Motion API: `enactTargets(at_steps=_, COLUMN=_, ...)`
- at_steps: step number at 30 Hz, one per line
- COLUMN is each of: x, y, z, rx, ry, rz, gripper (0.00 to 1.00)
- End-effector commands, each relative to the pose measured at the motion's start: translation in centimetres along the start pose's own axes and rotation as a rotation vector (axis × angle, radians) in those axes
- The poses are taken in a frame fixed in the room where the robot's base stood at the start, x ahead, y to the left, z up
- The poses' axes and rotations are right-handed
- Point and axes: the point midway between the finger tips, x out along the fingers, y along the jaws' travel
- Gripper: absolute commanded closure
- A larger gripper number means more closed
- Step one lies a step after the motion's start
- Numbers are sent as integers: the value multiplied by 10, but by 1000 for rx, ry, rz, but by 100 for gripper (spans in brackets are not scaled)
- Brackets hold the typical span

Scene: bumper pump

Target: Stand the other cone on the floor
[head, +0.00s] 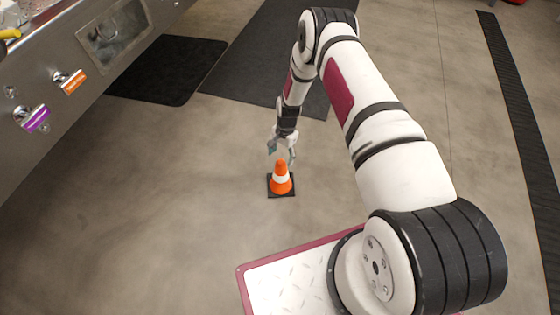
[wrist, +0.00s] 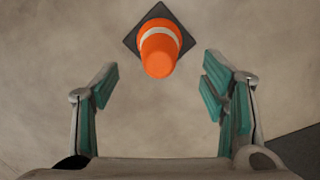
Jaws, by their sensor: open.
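An orange cone (head: 281,176) with a white band and a black square base stands upright on the floor in the head view. It also shows in the wrist view (wrist: 159,52), seen from above near the top middle, beyond the fingers. My gripper (head: 281,153) is open and empty, just above and behind the cone in the head view. In the wrist view my gripper's teal-padded fingers (wrist: 161,95) are spread wide with bare floor between them. The gripper appears apart from the cone. Only one cone is in view.
Dark mats (head: 170,70) lie on the floor behind. A black ribbed strip (head: 520,110) lies at the right. The floor around the cone is clear.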

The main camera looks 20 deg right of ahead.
Motion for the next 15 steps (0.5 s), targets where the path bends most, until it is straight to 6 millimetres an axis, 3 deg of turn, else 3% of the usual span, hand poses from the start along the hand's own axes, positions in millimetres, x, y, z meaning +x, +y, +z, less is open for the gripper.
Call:
enactTargets(at_steps=1, x=-12, y=0, z=0, rx=1, ry=0, rz=0, gripper=34)
enactTargets(at_steps=6, x=-31, y=0, z=0, rx=2, ry=-1, rz=0, gripper=34)
enactTargets(at_steps=15, x=-38, y=0, z=0, rx=-1, ry=-1, rz=1, gripper=34)
